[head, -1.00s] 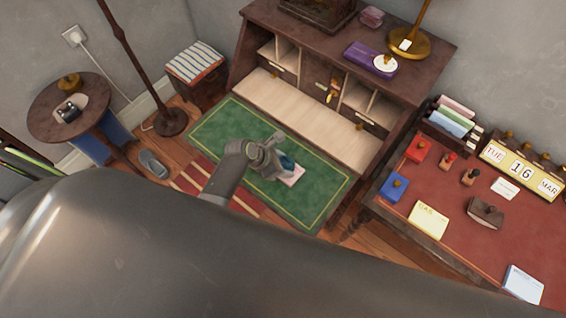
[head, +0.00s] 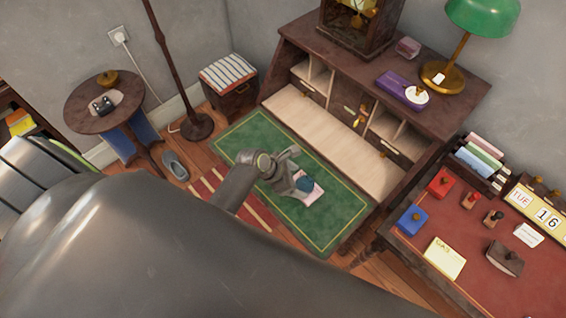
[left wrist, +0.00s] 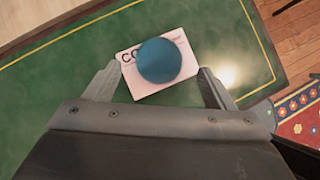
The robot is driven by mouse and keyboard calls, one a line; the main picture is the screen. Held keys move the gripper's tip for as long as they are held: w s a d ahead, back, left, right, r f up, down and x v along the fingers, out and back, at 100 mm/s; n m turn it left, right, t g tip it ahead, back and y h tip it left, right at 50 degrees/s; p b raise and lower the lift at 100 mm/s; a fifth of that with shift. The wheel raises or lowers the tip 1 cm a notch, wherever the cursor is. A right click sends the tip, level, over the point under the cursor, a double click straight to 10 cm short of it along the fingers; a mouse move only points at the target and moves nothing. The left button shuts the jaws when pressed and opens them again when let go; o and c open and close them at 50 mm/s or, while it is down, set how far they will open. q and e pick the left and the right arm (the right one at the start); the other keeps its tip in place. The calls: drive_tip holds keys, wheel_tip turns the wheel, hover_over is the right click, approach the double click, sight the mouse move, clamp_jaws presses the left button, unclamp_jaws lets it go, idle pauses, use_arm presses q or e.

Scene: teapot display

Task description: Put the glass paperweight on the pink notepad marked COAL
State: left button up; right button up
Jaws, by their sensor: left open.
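The glass paperweight is a dark blue-teal ball (head: 305,184); it also shows in the left wrist view (left wrist: 160,60). It appears to rest on the pink notepad (head: 316,195), within its edges. In the left wrist view the notepad (left wrist: 188,56) shows the letters "CO", with the rest of the word hidden by the ball. The notepad lies on the green, gold-lined desk top. My left gripper (left wrist: 160,76) is open, its fingers apart on the two sides of the ball and not touching it. In the head view the left gripper (head: 297,170) is right beside the ball. The right gripper is out of view.
Behind the green top (head: 245,140) stands the desk's pigeonhole section with a purple box (head: 398,88) and a green lamp (head: 483,15) on top. At right, a red-topped table (head: 452,223) holds a yellow notepad (head: 445,257), stamps and a calendar. The green around the notepad is clear.

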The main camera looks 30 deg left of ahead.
use_arm(q)
drive_tip(key=v, duration=0.7)
drive_tip(key=shift+s+a+r, duration=0.15)
drive_tip(key=shift+s+r, duration=0.1)
drive_tip(key=shift+r, duration=0.1)
